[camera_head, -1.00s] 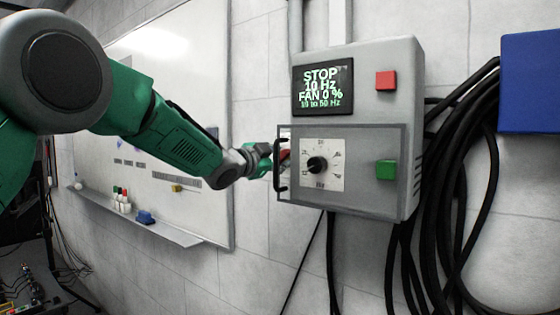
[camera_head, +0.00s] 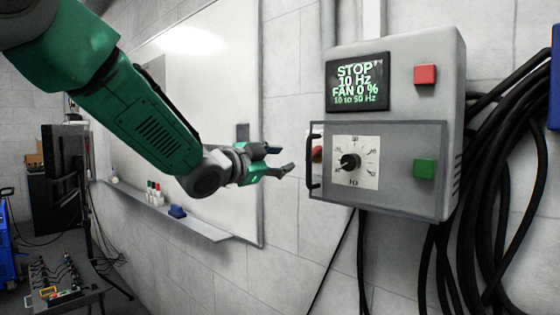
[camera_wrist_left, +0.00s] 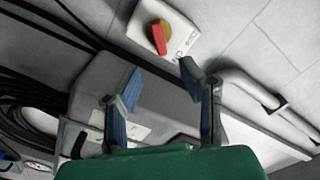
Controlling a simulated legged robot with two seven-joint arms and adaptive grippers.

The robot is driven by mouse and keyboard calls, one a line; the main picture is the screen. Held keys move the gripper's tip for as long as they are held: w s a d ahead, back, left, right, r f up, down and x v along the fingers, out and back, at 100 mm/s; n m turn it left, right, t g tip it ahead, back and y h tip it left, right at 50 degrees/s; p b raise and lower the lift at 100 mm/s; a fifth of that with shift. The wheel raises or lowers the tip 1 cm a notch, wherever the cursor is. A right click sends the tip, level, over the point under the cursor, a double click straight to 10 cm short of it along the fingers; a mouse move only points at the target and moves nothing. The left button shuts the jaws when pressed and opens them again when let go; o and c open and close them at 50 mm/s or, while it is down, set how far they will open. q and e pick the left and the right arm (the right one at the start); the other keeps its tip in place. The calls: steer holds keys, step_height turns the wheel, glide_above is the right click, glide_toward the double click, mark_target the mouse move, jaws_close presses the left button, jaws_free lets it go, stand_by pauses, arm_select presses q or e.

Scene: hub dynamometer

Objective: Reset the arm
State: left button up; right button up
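My left gripper (camera_head: 284,158) is open and empty, just left of the grey control box (camera_head: 400,60), apart from it. Its fingers also show spread in the left wrist view (camera_wrist_left: 160,84). The box has a display (camera_head: 358,82) reading STOP, 10 Hz, FAN 0 %, 10 to 50 Hz. A clear cover (camera_head: 410,180) with a black handle (camera_head: 310,178) lies over a black dial (camera_head: 350,161) and a green button (camera_head: 425,169). A red button (camera_head: 425,75) sits above the cover. The wrist view shows a red and yellow switch (camera_wrist_left: 160,36) beyond the fingers. My right gripper is out of view.
Black cables (camera_head: 490,190) hang at the box's right, beside a blue box (camera_head: 555,80). A whiteboard (camera_head: 215,80) with a marker ledge (camera_head: 190,222) is on the left wall. A bench with small parts (camera_head: 60,285) stands at the lower left.

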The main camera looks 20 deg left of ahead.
arm_select(q)
steer(key=shift+s, duration=0.2)
steer(key=s+f+n+g+y+b, duration=0.3)
steer(key=f+n+g, duration=0.15)
steer(key=f, duration=2.45)
steer(key=s+f+n+g+b, duration=0.1)
steer(key=s+f+g, duration=0.1)
steer(key=s+f, duration=0.45)
steer(key=s+f+n+g+b, duration=0.1)
steer(key=s+f+n+b, duration=0.15)
steer(key=f, duration=0.75)
steer(key=s+f+n+g+y+b, duration=0.15)
steer(key=s+f+g, duration=0.25)
steer(key=s+f, duration=0.95)
steer(key=s+f+n+g, duration=0.1)
steer(key=s+f, duration=0.2)
steer(key=s, duration=0.3)
steer(key=s+a+f+n+g+y+b, duration=0.1)
steer(key=s+f+g, duration=0.1)
steer(key=s+f, duration=0.2)
steer(key=s+f+n+g+b, duration=0.1)
steer(key=s+f+g, duration=0.1)
steer(key=s, duration=0.8)
steer(key=shift+s+a+f+y, duration=0.15)
steer(key=shift+a+f+y, duration=0.25)
steer(key=shift+f, duration=0.35)
